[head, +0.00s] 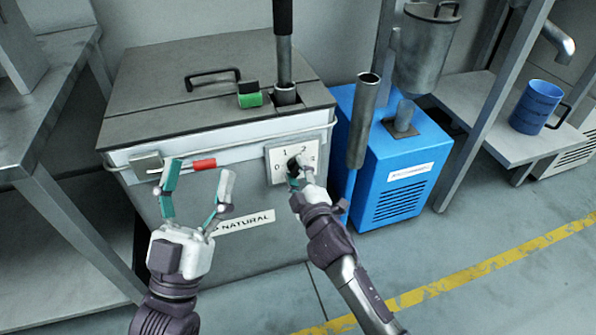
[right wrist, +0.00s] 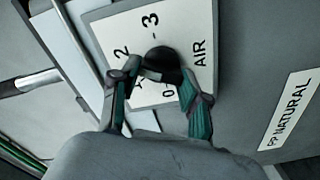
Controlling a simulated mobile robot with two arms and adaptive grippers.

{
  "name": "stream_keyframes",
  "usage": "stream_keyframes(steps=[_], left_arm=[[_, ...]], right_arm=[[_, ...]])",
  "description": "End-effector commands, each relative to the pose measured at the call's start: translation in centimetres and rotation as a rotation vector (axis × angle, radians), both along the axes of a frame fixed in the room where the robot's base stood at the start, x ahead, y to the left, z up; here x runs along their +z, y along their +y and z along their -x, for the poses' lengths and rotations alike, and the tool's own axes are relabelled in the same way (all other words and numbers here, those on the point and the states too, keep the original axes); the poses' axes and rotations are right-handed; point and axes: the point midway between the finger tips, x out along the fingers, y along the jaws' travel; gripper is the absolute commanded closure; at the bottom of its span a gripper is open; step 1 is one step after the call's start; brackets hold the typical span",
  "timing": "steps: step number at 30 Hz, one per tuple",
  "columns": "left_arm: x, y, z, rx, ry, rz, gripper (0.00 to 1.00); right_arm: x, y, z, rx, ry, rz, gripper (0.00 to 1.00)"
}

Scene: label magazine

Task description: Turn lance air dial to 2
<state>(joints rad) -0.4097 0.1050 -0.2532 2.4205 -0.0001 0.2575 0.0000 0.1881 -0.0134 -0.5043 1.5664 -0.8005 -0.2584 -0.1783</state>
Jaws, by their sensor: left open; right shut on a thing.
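The air dial is a black round knob (right wrist: 162,62) on a white plate (head: 281,178) on the front of the grey cabinet. In the right wrist view the plate (right wrist: 195,20) shows the marks 0, 2 and 3 and the word AIR; the 1 is largely hidden by a finger. My right gripper (head: 297,166) is shut on the knob, one finger on each side, also in the right wrist view (right wrist: 155,85). The fingers cover part of the knob, so I cannot tell which mark it points to. My left gripper (head: 199,172) is open and empty, in front of the cabinet.
The grey lidded cabinet (head: 150,85) carries a red piece (head: 204,164) on its front rail and a green-and-black block (head: 249,96) on top. A blue machine (head: 395,190) stands close on the right. A metal table (head: 45,110) is at left.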

Motion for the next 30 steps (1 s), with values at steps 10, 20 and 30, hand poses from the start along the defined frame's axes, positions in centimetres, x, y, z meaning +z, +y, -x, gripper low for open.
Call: stream_keyframes(steps=[10,20,30], left_arm=[[-0.1,0.0,-0.1,0.001,0.007,-0.003,0.27],[-0.1,0.0,-0.1,0.001,0.006,-0.002,0.27],[0.0,0.0,0.0,-0.001,0.003,-0.001,0.27]], right_arm=[[0.1,0.1,0.0,0.002,-0.003,0.004,0.89],[0.0,0.1,0.0,0.001,-0.002,0.005,0.29],[-0.1,-0.4,1.2,0.001,-0.001,0.006,0.29]])
